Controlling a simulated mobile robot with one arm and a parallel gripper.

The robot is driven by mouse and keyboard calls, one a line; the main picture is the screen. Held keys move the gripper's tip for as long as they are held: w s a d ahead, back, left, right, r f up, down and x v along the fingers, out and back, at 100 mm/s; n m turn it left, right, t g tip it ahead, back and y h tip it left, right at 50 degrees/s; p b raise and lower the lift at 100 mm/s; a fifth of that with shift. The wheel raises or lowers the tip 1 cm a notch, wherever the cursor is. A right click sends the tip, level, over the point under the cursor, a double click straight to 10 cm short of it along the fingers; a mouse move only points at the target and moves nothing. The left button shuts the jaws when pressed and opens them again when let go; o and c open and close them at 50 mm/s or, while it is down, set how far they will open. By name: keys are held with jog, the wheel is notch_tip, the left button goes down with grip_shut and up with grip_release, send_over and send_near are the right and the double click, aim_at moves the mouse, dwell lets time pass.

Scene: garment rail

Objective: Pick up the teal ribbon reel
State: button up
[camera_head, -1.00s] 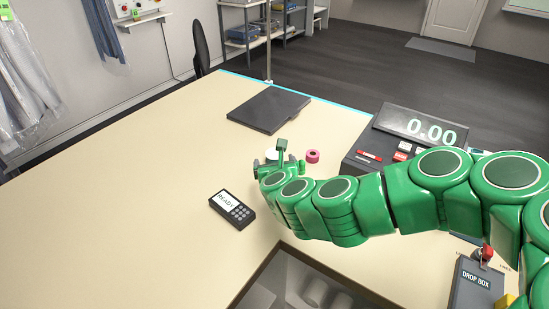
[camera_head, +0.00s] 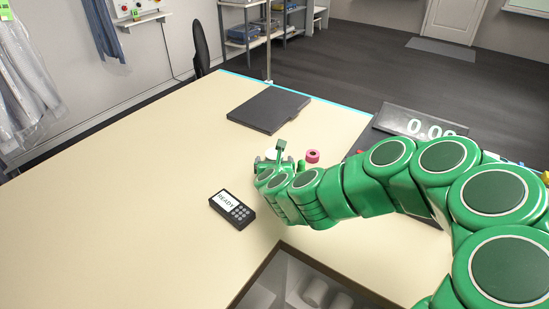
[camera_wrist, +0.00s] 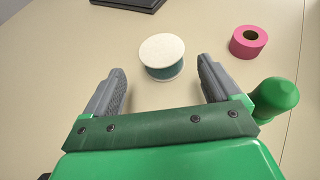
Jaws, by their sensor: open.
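The teal ribbon reel (camera_wrist: 163,58) stands upright on the table in the wrist view, with a white round top and a teal side below it. It lies just beyond my open fingertips, roughly centred between them. My gripper (camera_wrist: 160,88) is open and empty, with a grey finger on each side. In the head view the reel's white top (camera_head: 271,153) shows only in part, mostly hidden behind my gripper (camera_head: 277,160).
A pink roll (camera_wrist: 248,42) stands to the right of the reel. A dark flat folder (camera_head: 269,109) lies behind. A card terminal (camera_head: 232,209) is at the front left. A scale display (camera_head: 400,122) is partly hidden by my arm. The left of the table is clear.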

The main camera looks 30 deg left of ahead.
aim_at(275, 156)
jog(key=shift+x, duration=1.95)
jog(key=shift+w+a+f, duration=0.25)
jog(key=shift+w+a, duration=0.1)
jog(key=shift+w, duration=0.25)
jog(key=c, duration=1)
